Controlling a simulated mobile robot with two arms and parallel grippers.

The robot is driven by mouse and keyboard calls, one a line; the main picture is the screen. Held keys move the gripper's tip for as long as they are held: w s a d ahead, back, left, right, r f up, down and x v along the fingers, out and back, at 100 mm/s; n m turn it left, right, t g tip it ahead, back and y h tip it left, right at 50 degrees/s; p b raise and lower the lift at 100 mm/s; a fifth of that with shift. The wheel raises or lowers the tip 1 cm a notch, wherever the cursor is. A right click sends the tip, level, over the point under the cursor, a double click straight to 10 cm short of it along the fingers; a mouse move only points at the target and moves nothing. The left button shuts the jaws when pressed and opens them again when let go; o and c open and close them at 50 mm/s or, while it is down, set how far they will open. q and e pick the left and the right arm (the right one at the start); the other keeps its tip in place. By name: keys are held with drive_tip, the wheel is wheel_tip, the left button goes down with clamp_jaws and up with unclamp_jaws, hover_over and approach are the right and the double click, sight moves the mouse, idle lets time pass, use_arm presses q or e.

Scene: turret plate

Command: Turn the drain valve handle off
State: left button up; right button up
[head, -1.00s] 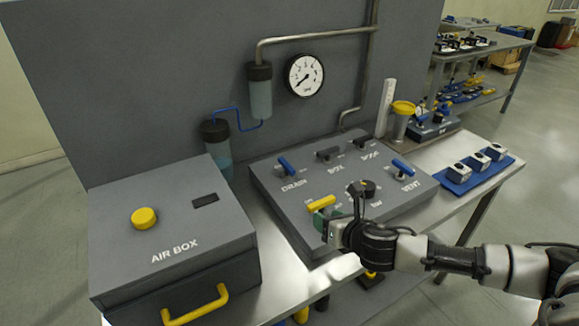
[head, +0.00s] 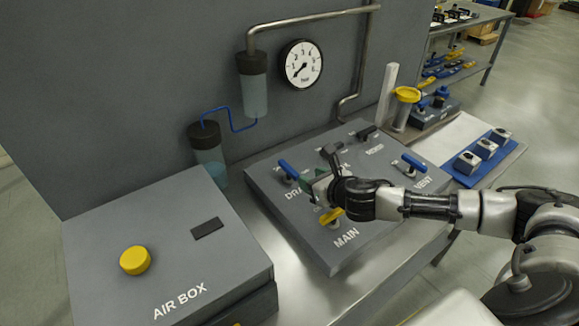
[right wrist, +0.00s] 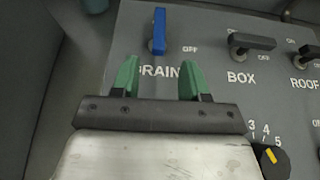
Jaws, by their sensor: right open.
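The blue drain valve handle (head: 289,169) is on the grey valve panel (head: 262,178), at its back left. In the right wrist view the drain handle (right wrist: 158,30) points straight up the picture, with "OFF" printed to its right. My right gripper (head: 316,188) is above the panel, just to the right of the drain handle and apart from it. In the right wrist view its green fingertips (right wrist: 159,78) are open and empty over the "DRAIN" label, below the handle. My left gripper is not in view.
Dark box handle (right wrist: 251,40) and roof handle (right wrist: 310,50) stand to the right of drain. The yellow main handle (head: 331,216) is below my gripper, and the blue vent handle (head: 413,162) is at right. The air box (head: 165,240) stands left; a gauge (head: 302,64) hangs behind.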

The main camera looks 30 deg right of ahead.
sight(292, 170)
drive_tip(key=x, duration=0.4)
drive_tip(key=shift+w+a+p, duration=0.1)
drive_tip(key=shift+w+p, duration=0.3)
drive_tip(key=x, duration=0.3)
drive_tip(key=shift+w+f, duration=0.2)
drive_tip(key=shift+w, duration=0.05)
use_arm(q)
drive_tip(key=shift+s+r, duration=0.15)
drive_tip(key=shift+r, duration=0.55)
use_arm(e)
drive_tip(key=shift+w+f, duration=0.1)
drive_tip(key=shift+w, duration=0.15)
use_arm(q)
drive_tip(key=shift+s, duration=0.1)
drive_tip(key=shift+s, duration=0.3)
use_arm(e)
drive_tip(key=shift+a, duration=0.1)
clamp_jaws()
